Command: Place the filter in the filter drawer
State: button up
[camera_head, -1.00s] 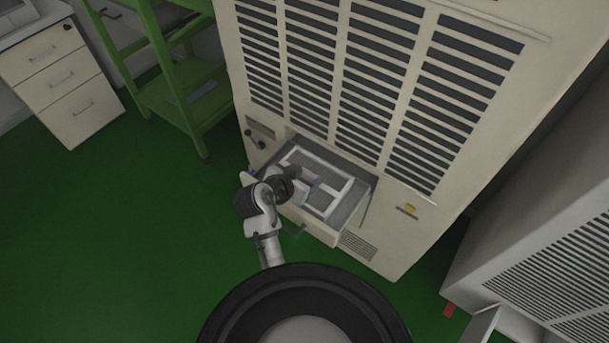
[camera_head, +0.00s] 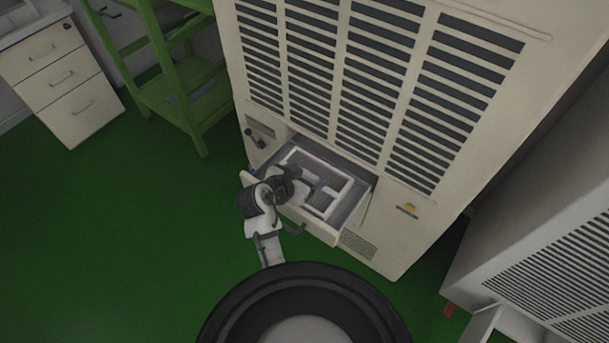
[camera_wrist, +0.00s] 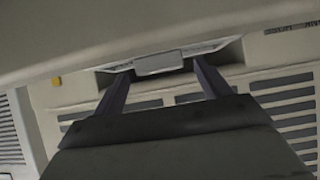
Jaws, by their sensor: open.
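The filter (camera_head: 325,167), a white-rimmed rectangular frame, lies inside the open filter drawer (camera_head: 318,228) low on the beige cabinet. My gripper (camera_head: 306,184) is over the filter's near-left part, inside the drawer's outline. In the wrist view my gripper (camera_wrist: 160,72) has its two dark fingers spread apart, with a pale block (camera_wrist: 158,64) showing between and beyond the tips. I cannot tell whether the fingers touch it. My arm hides the filter's left part, and I cannot tell whether the filter is fully seated.
The beige cabinet (camera_head: 405,170) with dark louvres rises behind the drawer. A green shelf rack (camera_head: 185,95) and a drawer unit (camera_head: 65,80) stand at left. A grey vented unit (camera_head: 550,270) stands at right. Green floor (camera_head: 120,230) is clear at left.

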jog(key=b+v, duration=0.1)
jog(key=v, duration=1.1)
jog(key=shift+r, duration=0.15)
